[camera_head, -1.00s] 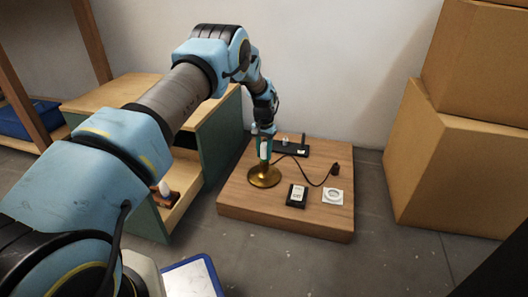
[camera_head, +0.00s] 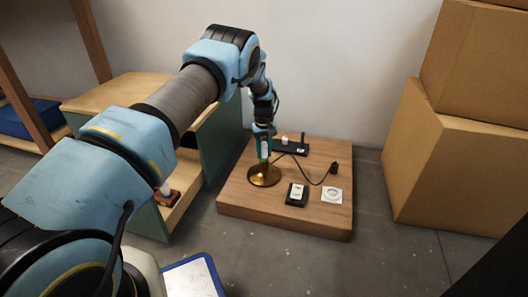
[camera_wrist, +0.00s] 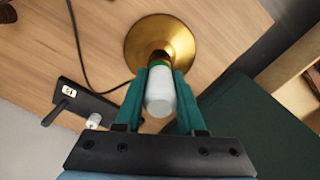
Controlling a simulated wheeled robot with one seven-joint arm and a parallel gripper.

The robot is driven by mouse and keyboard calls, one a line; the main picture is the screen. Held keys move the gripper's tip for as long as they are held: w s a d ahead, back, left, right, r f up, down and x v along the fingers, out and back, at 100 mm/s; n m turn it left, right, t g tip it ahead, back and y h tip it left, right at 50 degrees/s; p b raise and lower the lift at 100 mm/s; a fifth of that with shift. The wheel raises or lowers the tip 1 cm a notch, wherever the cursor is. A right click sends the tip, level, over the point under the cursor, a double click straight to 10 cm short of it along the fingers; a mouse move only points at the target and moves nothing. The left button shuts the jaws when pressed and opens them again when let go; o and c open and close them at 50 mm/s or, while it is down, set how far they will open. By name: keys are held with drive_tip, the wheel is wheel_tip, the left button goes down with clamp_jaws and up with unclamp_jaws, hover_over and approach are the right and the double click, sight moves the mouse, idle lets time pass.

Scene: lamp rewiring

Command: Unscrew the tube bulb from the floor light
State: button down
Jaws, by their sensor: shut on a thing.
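The floor light has a round brass base (camera_head: 265,177) on the wooden platform, also seen in the wrist view (camera_wrist: 150,38). The white tube bulb (camera_wrist: 160,95) stands in its socket above the brass base, with a green band at its lower end. My gripper (camera_head: 263,150) points down over the light. In the wrist view its two green fingers (camera_wrist: 164,73) are shut on the tube bulb, one on each side. In the head view the fingers mostly hide the bulb.
The wooden platform (camera_head: 320,222) also holds a black strip (camera_head: 290,148) with a small white piece, a dark cable, a black switch box (camera_head: 297,193) and a white square plate (camera_head: 332,195).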

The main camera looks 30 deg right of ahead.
drive_tip(key=n, duration=0.3)
drive_tip(key=shift+n, duration=0.4)
drive_tip(key=n, duration=0.4)
drive_tip(key=shift+d, duration=0.1)
drive_tip(key=shift+c, duration=2.2)
unclamp_jaws()
